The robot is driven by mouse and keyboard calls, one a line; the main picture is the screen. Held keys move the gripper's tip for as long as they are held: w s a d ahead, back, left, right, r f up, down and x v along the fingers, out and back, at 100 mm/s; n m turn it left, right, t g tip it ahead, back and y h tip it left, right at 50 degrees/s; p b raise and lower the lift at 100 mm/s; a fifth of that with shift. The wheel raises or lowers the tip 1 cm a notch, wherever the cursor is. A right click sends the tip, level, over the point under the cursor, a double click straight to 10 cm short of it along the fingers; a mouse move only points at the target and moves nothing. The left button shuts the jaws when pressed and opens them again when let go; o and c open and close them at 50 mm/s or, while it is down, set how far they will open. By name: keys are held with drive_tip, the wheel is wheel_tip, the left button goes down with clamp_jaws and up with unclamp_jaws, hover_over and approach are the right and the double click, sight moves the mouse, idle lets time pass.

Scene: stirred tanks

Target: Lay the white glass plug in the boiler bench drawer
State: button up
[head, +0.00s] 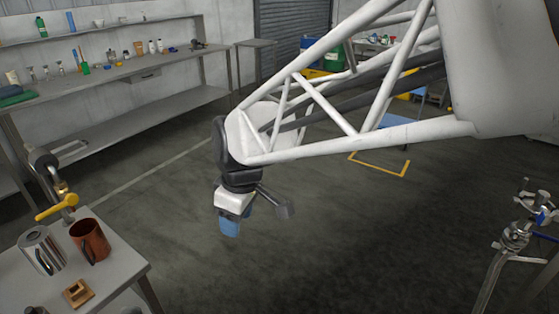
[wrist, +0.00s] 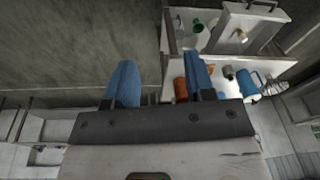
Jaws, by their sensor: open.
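My gripper (head: 229,226) hangs in mid-air over the floor, well to the right of the near table. In the wrist view its two blue fingers (wrist: 162,85) stand wide apart with nothing between them. I cannot make out the white glass plug for certain in either view. A small drawer front (head: 145,76) shows closed under the top of the long bench at the back left. I cannot tell whether it is the boiler bench drawer.
The near table (head: 125,258) at lower left bears a metal jug (head: 40,250), a copper mug (head: 90,240) and a small wooden block (head: 78,293). A yellow-handled valve (head: 57,206) stands behind them. Pipework (head: 515,237) stands at right. The wrist view shows a blue mug (wrist: 250,83).

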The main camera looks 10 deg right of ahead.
drive_tip(key=s+d+r+m+t+h, duration=0.1)
drive_tip(key=s+d+m, duration=0.5)
drive_tip(key=d, duration=0.3)
drive_tip(key=s+d+r+m+t+h, duration=0.1)
drive_tip(key=s+d+r+m, duration=0.1)
drive_tip(key=s+d+m, duration=0.4)
drive_tip(key=d, duration=0.3)
drive_tip(key=shift+s, duration=0.15)
drive_tip(key=shift+c, duration=0.4)
